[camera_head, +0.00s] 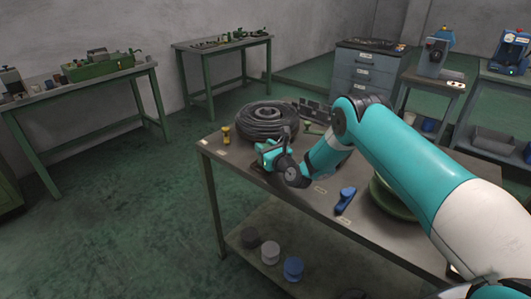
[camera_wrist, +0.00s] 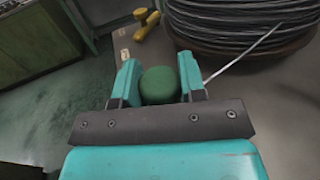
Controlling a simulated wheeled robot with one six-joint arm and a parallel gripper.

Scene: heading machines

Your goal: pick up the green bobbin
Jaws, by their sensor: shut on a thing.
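The green bobbin (camera_wrist: 160,85) shows in the wrist view as a round green top between the two teal fingers. My gripper (camera_wrist: 160,82) is shut on it, with one finger at each side. In the head view my gripper (camera_head: 268,152) is at the left part of the near table, in front of the wire coil. There the bobbin is mostly hidden by the gripper and wrist, and I cannot tell whether it touches the tabletop.
A dark wire coil (camera_head: 262,121) lies just behind my gripper. Grey and blue pieces (camera_head: 293,268) sit on the lower shelf.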

